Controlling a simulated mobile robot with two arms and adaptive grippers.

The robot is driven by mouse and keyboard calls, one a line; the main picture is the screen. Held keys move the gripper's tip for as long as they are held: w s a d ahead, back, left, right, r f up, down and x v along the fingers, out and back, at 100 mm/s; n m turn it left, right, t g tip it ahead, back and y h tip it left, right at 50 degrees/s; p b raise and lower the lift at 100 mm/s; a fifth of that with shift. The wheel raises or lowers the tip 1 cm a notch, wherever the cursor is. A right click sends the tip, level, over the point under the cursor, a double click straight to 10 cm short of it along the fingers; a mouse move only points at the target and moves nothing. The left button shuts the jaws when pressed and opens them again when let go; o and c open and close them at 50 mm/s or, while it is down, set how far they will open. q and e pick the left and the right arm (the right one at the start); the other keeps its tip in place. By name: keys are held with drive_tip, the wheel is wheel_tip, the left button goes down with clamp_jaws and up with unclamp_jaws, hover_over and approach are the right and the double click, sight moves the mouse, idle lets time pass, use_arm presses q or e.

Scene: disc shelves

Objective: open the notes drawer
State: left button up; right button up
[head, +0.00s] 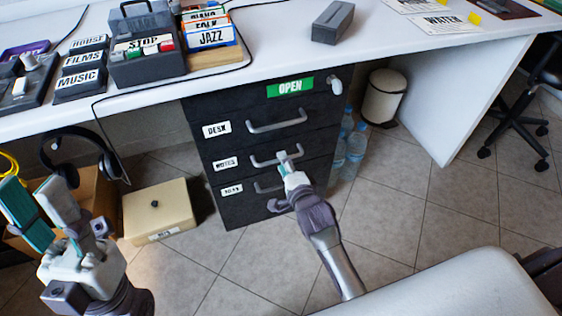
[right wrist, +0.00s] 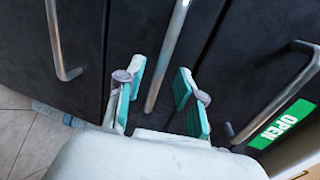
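The dark drawer cabinet (head: 225,145) stands under the white desk, with its drawer fronts looking flush. The notes drawer is the middle one, marked by a white NOTES label (head: 226,164). Its silver bar handle (head: 262,160) also shows in the right wrist view (right wrist: 168,55). My right gripper (head: 286,164) is at this handle. In the right wrist view its fingers (right wrist: 161,90) are apart, one on each side of the bar, with gaps visible. My left gripper (head: 45,208) is open and empty at the lower left, away from the cabinet.
The desk drawer handle (head: 277,121) is above and the lowest drawer's handle (head: 268,187) below. A green OPEN label (head: 290,87) is at the cabinet top. A beige box (head: 158,210) stands left, bottles (head: 355,143) and a bin (head: 384,97) right. Floor in front is clear.

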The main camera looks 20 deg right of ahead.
drive_tip(key=shift+b+x, duration=0.4)
drive_tip(key=shift+x, duration=1)
clamp_jaws()
